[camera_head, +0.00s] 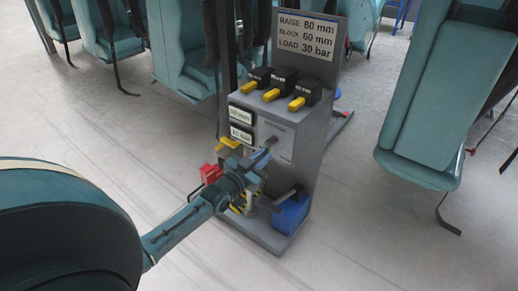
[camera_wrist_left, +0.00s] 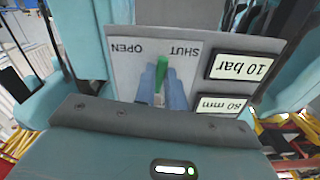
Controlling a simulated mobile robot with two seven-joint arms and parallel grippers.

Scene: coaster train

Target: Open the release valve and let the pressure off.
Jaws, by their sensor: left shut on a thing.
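The grey pump cabinet (camera_head: 262,212) stands on the floor, with the pale release plate (camera_head: 277,143) on its front. In the left wrist view the plate (camera_wrist_left: 124,77) appears upside down with the words OPEN and SHUT. A green valve handle (camera_wrist_left: 160,79) sits between the two words, nearer SHUT. My left gripper (camera_head: 268,147) reaches the plate; its fingers (camera_wrist_left: 162,88) are shut on the green handle, hiding part of it. The gauges read 80 mm (camera_head: 240,114) and 10 bar (camera_wrist_left: 240,67). My right gripper is in neither view.
Three black blocks with yellow levers (camera_head: 271,94) stand on the cabinet top under a sign (camera_head: 306,35). A blue box (camera_head: 291,213) and a red part (camera_head: 210,174) sit low at the cabinet. Teal seats (camera_head: 427,105) stand around; the floor at front right is clear.

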